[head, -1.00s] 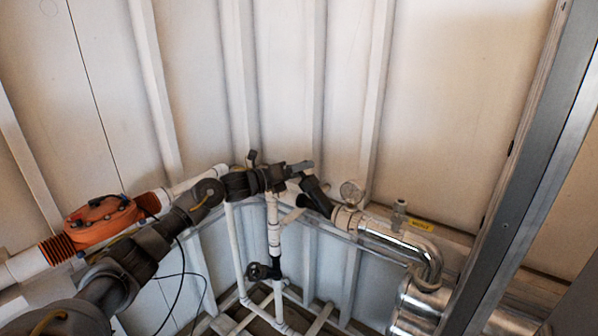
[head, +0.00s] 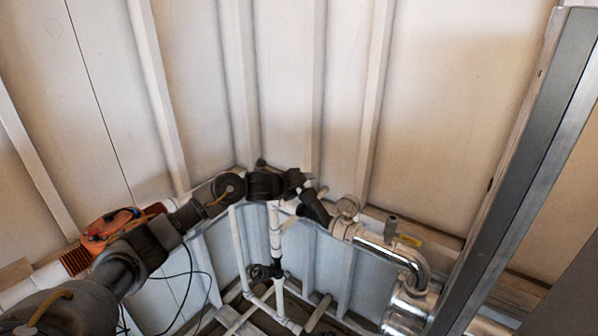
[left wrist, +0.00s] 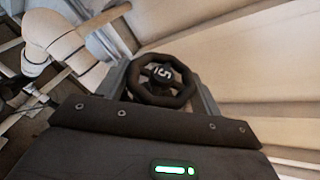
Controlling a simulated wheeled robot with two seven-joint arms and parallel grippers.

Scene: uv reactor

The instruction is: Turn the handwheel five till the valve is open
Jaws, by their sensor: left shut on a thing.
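Handwheel five (left wrist: 163,98) is a black, roughly octagonal rim with a white "5" on its dark hub, in the middle of the left wrist view. My left gripper (left wrist: 160,72) is shut on it, with one grey finger along each side of the rim. In the head view my left arm comes in from the lower left, and my left gripper (head: 303,184) is at the black angled valve body (head: 314,208) in the corner. The wheel itself is hidden behind my gripper there. My right gripper is in neither view.
An orange unit (head: 108,228) sits on the white pipe at left. A second dark handwheel (head: 258,272) is lower on the white pipes. A grey metal post (head: 520,170) stands at right.

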